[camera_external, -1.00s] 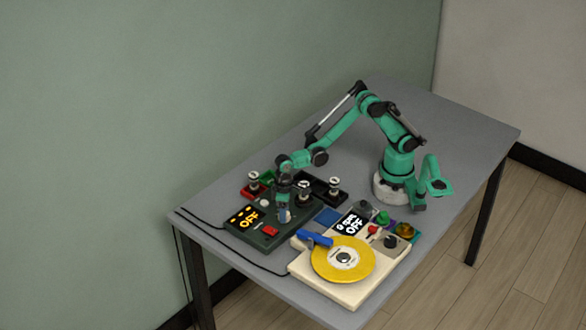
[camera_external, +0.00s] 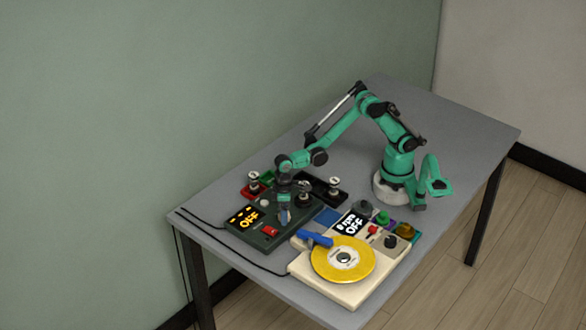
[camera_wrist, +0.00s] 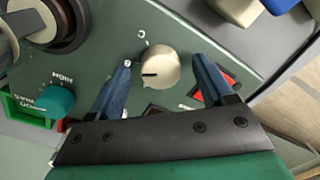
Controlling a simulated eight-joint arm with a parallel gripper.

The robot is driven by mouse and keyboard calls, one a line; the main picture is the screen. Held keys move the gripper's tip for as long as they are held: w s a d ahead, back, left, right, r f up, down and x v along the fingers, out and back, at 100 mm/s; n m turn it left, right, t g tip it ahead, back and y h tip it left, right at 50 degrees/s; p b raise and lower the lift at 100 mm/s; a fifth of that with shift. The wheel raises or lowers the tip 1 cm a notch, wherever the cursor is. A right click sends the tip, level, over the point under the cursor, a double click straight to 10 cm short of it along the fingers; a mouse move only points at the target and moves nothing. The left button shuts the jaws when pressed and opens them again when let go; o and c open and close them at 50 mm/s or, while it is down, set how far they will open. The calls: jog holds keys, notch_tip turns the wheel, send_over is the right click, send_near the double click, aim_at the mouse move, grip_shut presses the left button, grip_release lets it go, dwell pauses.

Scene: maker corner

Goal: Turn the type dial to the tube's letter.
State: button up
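The type dial is a cream knob (camera_wrist: 158,66) on a dark green tester box (camera_external: 240,229). A dark line on the knob points left in the wrist view. A white "C" and another small letter mark the panel above and left of it. My gripper (camera_wrist: 163,82) is open, its two blue fingers on either side of the dial with gaps showing. In the outside view my gripper (camera_external: 284,216) is low over the box and hides the dial. A tube (camera_external: 304,190) stands at the box's back right; its dark socket (camera_wrist: 68,28) shows in the wrist view. Its letter is unreadable.
A teal knob (camera_wrist: 57,99) and a red switch (camera_wrist: 217,80) are near the dial. Two other tubes (camera_external: 253,181) (camera_external: 335,183) stand behind. A cream turntable (camera_external: 303,268) with a yellow disc is in front. The table's far right is clear.

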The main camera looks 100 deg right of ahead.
jog(key=shift+d+r, duration=0.2)
jog(key=shift+r, duration=2.65)
jog(key=shift+s+d+r, duration=0.1)
jog(key=shift+d+r, duration=0.05)
jog(key=s+d+r+t, duration=0.4)
jog(key=s+d+t, duration=0.3)
jog(key=s+d, duration=0.3)
jog(key=shift+s+d+r+n+h, duration=0.15)
jog(key=shift+s+d+n+h, duration=0.2)
jog(key=shift+d, duration=0.6)
jog(key=shift+c, duration=0.2)
